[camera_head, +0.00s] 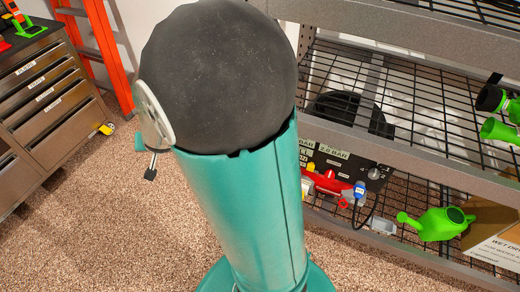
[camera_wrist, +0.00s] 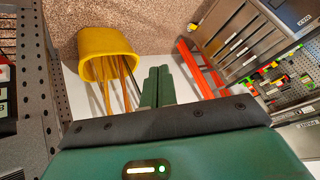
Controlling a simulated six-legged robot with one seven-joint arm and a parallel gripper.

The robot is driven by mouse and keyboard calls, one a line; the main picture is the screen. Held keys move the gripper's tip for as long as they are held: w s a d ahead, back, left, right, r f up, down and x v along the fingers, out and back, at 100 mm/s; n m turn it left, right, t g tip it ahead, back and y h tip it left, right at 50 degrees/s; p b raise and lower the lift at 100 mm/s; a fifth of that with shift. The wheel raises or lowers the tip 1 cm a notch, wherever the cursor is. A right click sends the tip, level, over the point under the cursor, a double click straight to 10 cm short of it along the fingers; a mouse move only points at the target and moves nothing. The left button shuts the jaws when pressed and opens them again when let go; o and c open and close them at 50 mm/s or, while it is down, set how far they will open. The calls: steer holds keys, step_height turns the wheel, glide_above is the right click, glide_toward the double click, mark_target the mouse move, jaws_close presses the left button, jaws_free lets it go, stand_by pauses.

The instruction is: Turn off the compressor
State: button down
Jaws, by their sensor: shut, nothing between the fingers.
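A dark panel with bar-pressure labels and a round dial (camera_head: 345,165), which looks like the compressor's front, stands on the lower rack shelf in the head view. My own teal arm hides what lies to its left. A red fitting (camera_head: 328,183) and a blue-capped fitting (camera_head: 359,190) with a black hose are at its front. I cannot make out a switch position. My gripper (camera_wrist: 158,88) shows in the wrist view with its green fingers together and nothing between them. It points at the floor and wall area, apart from the panel. I cannot pick out the gripper in the head view.
The grey rack (camera_head: 420,150) has wire shelves. A green watering can (camera_head: 440,223) and a cardboard box (camera_head: 492,235) sit right of the panel. A steel drawer chest (camera_head: 45,105) and orange ladder (camera_head: 108,50) stand left. A yellow bin (camera_wrist: 108,45) is near my fingers. Speckled floor is clear.

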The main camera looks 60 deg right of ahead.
steer(key=s+d+f+m+g+h, duration=0.1)
steer(key=s+d+f+m+h, duration=0.2)
steer(key=d+f, duration=0.6)
steer(key=s+d+f+m+g+h, duration=0.1)
steer(key=s+d+f+m+h, duration=0.2)
steer(key=d+f, duration=0.55)
steer(key=s+d+f+g+h, duration=0.1)
steer(key=s+d+f+h, duration=0.3)
steer(key=s, duration=0.5)
steer(key=s+d+f+g+h, duration=0.2)
steer(key=s+d+f+h, duration=0.2)
steer(key=s, duration=0.5)
steer(key=shift+s+d+f+m+h, duration=0.3)
steer(key=shift+s+d+f+m, duration=0.1)
steer(key=shift+d, duration=0.5)
steer(key=d, duration=0.3)
steer(key=w+d, duration=0.1)
steer(key=d, duration=0.5)
steer(key=shift+w+f, duration=0.3)
steer(key=shift+f, duration=0.05)
steer(key=f, duration=0.3)
steer(key=shift+a+f, duration=0.4)
